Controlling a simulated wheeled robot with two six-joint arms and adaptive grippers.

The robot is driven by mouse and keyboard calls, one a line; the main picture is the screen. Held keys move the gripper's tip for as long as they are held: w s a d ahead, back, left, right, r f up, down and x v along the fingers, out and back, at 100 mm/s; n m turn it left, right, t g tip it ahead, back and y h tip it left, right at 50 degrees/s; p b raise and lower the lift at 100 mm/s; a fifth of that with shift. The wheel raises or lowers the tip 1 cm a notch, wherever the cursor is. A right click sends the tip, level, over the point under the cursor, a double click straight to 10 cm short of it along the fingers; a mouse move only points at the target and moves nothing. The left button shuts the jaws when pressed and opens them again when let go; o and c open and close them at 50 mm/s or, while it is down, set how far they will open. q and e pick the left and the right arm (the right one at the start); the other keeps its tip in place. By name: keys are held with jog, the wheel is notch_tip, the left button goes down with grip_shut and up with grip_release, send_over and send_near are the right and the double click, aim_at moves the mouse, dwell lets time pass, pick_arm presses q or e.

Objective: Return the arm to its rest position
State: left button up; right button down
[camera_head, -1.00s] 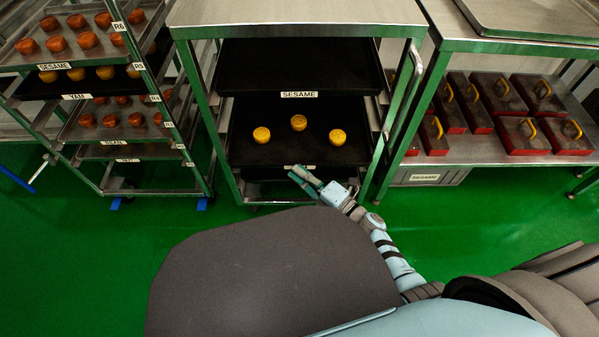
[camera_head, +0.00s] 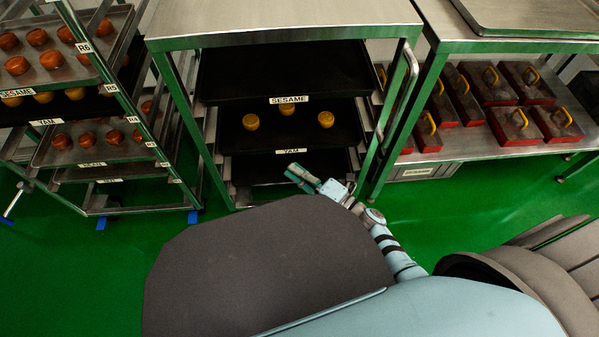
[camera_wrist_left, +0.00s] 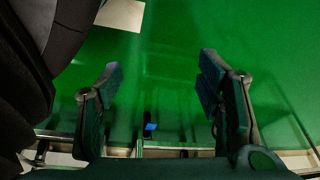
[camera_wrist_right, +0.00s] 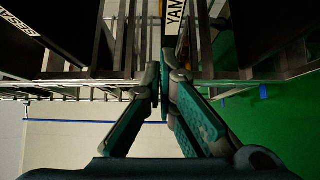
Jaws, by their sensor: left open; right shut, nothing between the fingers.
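My right gripper (camera_head: 301,176) is shut and empty in the head view, in front of the lower part of the middle rack. In the right wrist view its fingers (camera_wrist_right: 164,84) are pressed together, close to rack rails and a YAM label (camera_wrist_right: 175,14). My left gripper is outside the head view.
A rack of orange pastries (camera_head: 51,60) stands left. A steel table (camera_head: 510,60) with red boxes (camera_head: 515,124) stands right. Green floor (camera_head: 100,270) is open at lower left.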

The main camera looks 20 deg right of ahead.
pick_arm(q)
jog(key=s, duration=0.1)
jog(key=s+p, duration=0.1)
jog(key=s+a, duration=0.1)
jog(key=shift+f, duration=0.4)
pick_arm(e)
jog(key=v, duration=1)
jog(key=shift+s, duration=0.55)
jog(key=shift+a+r, duration=0.1)
